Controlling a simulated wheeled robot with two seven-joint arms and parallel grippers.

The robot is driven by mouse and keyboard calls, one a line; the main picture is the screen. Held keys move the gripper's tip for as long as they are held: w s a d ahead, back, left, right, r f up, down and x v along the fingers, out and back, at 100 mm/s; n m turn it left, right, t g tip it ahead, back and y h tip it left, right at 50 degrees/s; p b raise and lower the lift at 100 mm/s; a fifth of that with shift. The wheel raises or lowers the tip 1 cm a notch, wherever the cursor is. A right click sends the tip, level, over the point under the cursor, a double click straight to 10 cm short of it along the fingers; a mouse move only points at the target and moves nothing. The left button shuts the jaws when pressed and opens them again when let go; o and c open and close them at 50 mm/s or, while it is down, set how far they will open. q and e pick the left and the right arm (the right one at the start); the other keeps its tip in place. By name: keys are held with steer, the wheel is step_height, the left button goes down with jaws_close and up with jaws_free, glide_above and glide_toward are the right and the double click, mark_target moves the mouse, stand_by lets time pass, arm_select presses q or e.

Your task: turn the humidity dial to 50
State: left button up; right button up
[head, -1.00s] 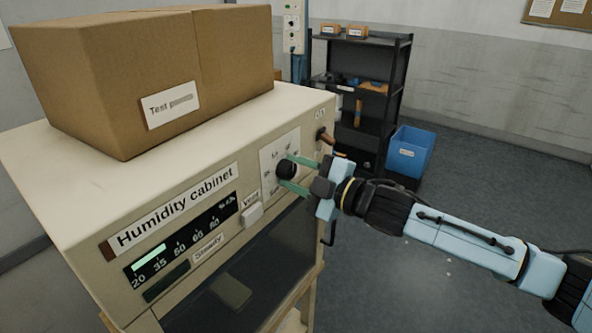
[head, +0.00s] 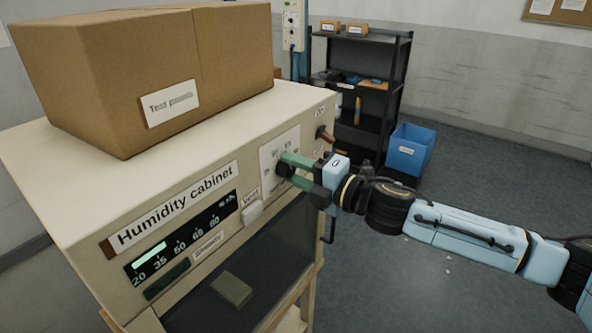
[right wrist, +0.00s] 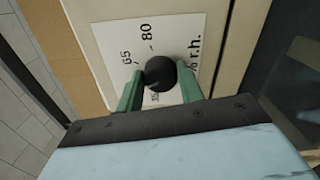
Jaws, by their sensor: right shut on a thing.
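The humidity cabinet (head: 75,215) is a cream box with a labelled front. Its black round dial (head: 283,169) sits on a white scale plate (head: 270,152) at the right of the front. My right gripper (head: 286,170) has its green fingers closed on the dial from both sides. In the right wrist view the dial (right wrist: 160,73) is between the fingers, with 65 and 80 readable on the scale; its pointer is hidden. My left gripper is not in view.
A cardboard box (head: 95,85) stands on the cabinet top. A Vent button (head: 252,213) and a dark window (head: 250,270) are left of and below the dial. A black shelf (head: 372,95) and blue bin (head: 408,150) stand behind. Floor to the right is clear.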

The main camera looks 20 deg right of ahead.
stand_by(0.5)
steer(key=o, duration=1)
steer(key=shift+s+d, duration=0.1)
steer(key=shift+b+v, duration=3.55)
steer(key=shift+v, duration=3)
